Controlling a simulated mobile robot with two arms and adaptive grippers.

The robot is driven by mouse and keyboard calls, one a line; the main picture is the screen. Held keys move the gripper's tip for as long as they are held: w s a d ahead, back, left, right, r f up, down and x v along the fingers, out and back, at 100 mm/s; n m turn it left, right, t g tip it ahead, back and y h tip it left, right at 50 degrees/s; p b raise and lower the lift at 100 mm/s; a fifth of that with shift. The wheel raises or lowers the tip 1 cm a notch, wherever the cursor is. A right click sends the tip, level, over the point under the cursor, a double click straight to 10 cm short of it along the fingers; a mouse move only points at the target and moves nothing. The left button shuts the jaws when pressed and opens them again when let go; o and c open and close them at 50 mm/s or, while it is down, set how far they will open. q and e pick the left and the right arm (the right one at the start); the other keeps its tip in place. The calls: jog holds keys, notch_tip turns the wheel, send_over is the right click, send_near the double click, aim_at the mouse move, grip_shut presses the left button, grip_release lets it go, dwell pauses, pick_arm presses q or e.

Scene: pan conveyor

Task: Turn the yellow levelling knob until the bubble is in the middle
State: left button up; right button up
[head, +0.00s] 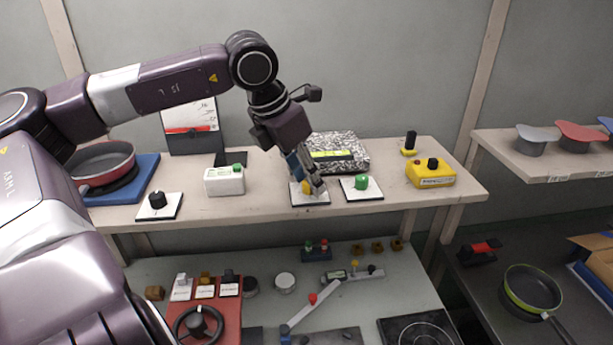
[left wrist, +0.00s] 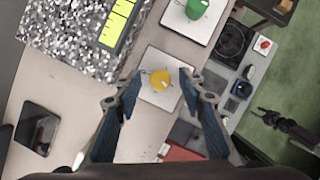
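The yellow levelling knob (head: 306,187) sits on a white plate on the upper shelf, partly hidden by my left gripper (head: 312,180). In the left wrist view the yellow knob (left wrist: 160,80) lies between the fingertips of my left gripper (left wrist: 159,76), which are apart with a gap on each side of it. Behind stands a speckled block (head: 350,142) with a yellow-green level vial (head: 332,155). The vial also shows in the left wrist view (left wrist: 118,22); its bubble cannot be made out. A dark gripper, seemingly my right one (left wrist: 285,125), shows at the right of that view.
A green knob (head: 361,182) on its own plate is close to the right of the yellow one. A white box (head: 224,181) and a black knob (head: 157,199) are to the left. A yellow box (head: 431,174) stands to the right. A lower bench holds several controls.

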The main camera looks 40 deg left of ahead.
pick_arm(q)
jog(key=v, duration=1.2)
jog(key=shift+f, duration=0.1)
